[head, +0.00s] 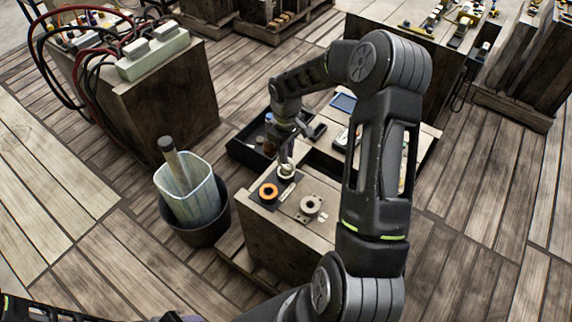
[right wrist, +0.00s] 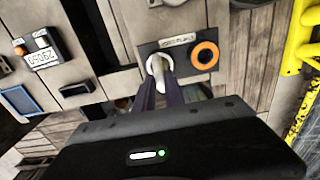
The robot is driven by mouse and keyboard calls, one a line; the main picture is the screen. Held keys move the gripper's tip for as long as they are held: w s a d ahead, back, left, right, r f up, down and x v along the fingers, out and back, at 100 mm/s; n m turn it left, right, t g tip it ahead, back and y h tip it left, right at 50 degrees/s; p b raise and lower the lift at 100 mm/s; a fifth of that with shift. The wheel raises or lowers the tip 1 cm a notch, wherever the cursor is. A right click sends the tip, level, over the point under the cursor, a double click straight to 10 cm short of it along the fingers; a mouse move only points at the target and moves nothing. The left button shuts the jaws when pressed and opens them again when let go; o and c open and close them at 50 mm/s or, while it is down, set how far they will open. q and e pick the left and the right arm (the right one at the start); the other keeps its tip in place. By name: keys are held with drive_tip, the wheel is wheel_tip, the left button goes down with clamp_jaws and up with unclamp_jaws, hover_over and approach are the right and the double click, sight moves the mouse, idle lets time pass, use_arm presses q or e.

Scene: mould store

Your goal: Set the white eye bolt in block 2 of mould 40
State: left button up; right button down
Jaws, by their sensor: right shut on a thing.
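My right gripper (head: 286,160) points down over the wooden block top, shut on a white piece, which I take as the white eye bolt (right wrist: 161,82). In the head view the white shows just below the fingers (head: 286,171). It is at the white ring end of a small dark plate (right wrist: 190,74), beside an orange ring (right wrist: 205,55). The orange ring also shows in the head view (head: 268,191). I cannot tell whether the bolt touches or enters the plate. The label (right wrist: 177,40) on the plate is unreadable.
A grey round flange (head: 310,207) stands on the same top (head: 288,222). A black tray (head: 243,152) lies behind. A dark bucket with a pale liner (head: 190,190) stands left. A wooden cabinet with cables (head: 165,95) is at upper left. Yellow rails (right wrist: 302,70) show in the wrist view.

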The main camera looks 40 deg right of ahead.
use_arm(q)
drive_tip(key=shift+r, duration=0.1)
use_arm(e)
drive_tip(key=shift+r, duration=0.2)
drive_tip(key=shift+r+p, duration=1.4)
drive_tip(key=shift+r, duration=0.55)
use_arm(q)
wheel_tip(320, 180, up, 2)
drive_tip(key=shift+r, duration=0.25)
